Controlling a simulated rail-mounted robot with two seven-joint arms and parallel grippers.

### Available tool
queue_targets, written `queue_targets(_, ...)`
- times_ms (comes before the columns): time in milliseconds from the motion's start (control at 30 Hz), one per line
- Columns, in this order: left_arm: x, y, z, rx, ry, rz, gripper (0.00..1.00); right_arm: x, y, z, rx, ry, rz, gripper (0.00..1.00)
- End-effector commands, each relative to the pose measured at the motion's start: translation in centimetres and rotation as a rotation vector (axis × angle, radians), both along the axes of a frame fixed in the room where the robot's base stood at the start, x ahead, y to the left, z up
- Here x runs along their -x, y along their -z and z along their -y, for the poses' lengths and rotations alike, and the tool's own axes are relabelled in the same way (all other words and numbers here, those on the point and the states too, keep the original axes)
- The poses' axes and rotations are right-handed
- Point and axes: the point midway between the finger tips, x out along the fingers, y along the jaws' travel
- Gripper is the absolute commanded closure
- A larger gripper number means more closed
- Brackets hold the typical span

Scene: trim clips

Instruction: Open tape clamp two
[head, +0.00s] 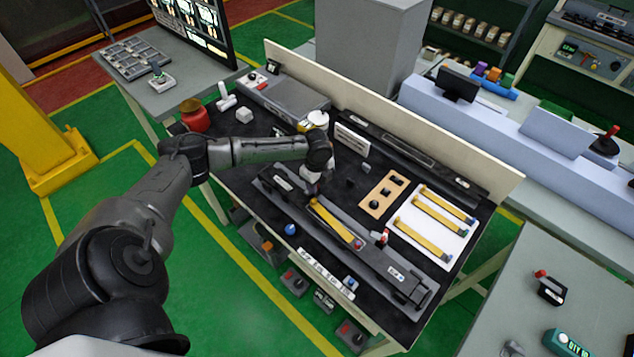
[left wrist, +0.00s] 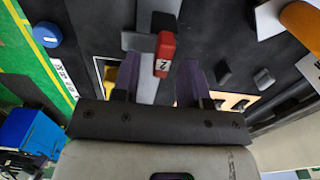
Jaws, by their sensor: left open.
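In the left wrist view, clamp two shows as a red lever (left wrist: 165,50) with a white label reading 2. It sits on a grey bracket over a pale rail. My left gripper (left wrist: 160,72) is open, its dark purple fingers on either side of the lever's line, with gaps on both sides. I cannot tell how deep the lever lies between them. In the head view my left gripper (head: 311,187) is low over the rear end of the long grey fixture (head: 375,270), and it mostly hides this clamp. My right gripper is not in view.
A yellow strip (head: 335,222) lies along the fixture, with another red-topped clamp (head: 384,237) near its far end. A blue knob (head: 290,229) stands beside the fixture. A white board with yellow strips (head: 460,245) and a tan block (head: 372,205) lie to the right.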

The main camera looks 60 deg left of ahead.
Motion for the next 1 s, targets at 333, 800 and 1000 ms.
queue_targets(333,0.00,0.25,0.01,0.000,0.000,0.000,0.60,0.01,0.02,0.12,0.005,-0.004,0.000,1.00)
queue_targets(800,-0.01,0.22,0.02,0.000,0.000,0.000,1.00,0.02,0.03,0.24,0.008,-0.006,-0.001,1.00)
queue_targets(1000,-0.02,0.13,0.03,0.001,-0.007,0.000,1.00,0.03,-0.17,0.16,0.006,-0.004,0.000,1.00)
